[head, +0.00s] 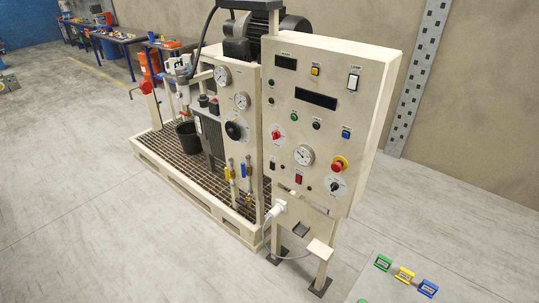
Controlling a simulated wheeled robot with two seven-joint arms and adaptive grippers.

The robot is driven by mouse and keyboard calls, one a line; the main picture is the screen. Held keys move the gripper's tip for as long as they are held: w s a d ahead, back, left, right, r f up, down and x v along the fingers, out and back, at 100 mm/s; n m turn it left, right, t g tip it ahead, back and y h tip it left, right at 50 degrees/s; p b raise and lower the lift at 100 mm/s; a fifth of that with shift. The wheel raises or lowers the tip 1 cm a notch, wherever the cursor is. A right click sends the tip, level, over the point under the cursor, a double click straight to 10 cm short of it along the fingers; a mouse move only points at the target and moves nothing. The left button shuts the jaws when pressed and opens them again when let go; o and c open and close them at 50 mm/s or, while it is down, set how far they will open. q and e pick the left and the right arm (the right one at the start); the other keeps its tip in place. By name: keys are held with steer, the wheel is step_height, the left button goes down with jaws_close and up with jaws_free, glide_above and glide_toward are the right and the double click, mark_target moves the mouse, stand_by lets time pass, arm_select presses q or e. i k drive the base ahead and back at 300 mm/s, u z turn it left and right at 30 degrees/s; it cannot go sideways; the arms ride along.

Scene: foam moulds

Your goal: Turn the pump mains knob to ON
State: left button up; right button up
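A cream control panel (350,105) stands upright on the front right of a pump rig. A red rotary knob (277,134) on a round white plate sits at its left side. A black rotary knob (335,187) on a round white plate sits at its lower right, below a red mushroom button (338,165) with a yellow collar. The labels are too small to read, so I cannot tell which knob is the pump mains one or its setting. Neither of my grippers is in view.
The rig stands on a pallet-like base (190,187) with a grating and a black bucket (188,137). A white plug (277,208) and cable hang below the panel. A pale surface with coloured blocks (404,275) is at lower right. Floor in front is clear.

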mark_target(276, 135)
steer(key=z, duration=0.25)
steer(key=k, duration=0.35)
steer(key=u, duration=1.3)
steer(key=i, duration=1.4)
steer(key=z, duration=0.25)
